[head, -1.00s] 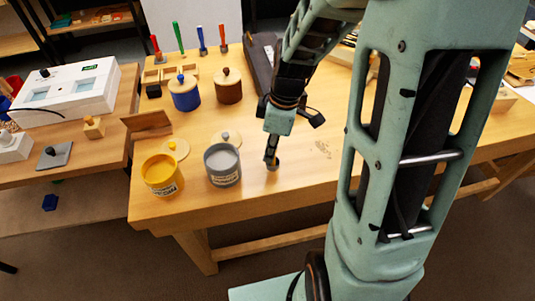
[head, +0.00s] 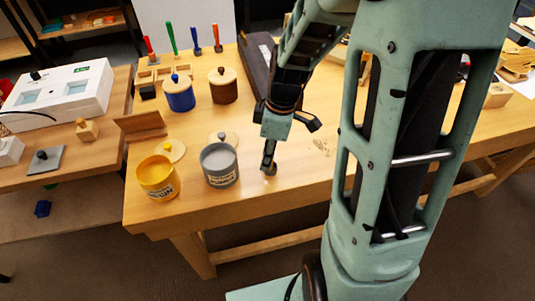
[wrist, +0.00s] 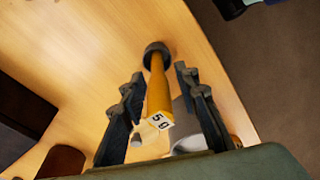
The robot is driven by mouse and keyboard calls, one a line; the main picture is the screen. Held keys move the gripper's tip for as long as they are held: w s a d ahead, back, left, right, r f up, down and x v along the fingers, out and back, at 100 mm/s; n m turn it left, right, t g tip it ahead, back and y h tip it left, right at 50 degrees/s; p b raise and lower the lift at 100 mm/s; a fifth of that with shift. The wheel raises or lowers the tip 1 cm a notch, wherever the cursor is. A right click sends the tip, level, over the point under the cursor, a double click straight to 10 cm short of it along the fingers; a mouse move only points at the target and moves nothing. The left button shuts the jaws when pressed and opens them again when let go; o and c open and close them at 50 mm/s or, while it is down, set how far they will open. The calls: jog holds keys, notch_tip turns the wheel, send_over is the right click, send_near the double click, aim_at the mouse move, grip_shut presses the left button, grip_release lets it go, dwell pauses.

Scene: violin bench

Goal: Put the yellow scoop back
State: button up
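The yellow scoop (wrist: 158,93) stands between my fingers in the wrist view. Its yellow handle has a "50" label on the near end and a dark round part at the far end, by the table top. My gripper (wrist: 158,80) is open around the handle, with a gap on both sides. In the head view my gripper (head: 268,168) points down at the table, right of the grey pot; the scoop is mostly hidden there. The yellow pot (head: 159,184) stands open at the table's front left. The grey pot (head: 221,174), also open, stands between it and my gripper.
Loose lids lie behind both open pots. A blue pot (head: 180,98) and a brown pot (head: 223,92), both lidded, stand farther back. A wooden block (head: 142,124) is behind the yellow pot. Several coloured-handled tools stand at the back.

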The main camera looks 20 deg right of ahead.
notch_tip(320, 180, up, 12)
jog(key=d+p, duration=0.1)
jog(key=shift+s+d+r+p, duration=0.15)
jog(key=shift+s+d+p, duration=0.2)
jog(key=shift+p, duration=0.05)
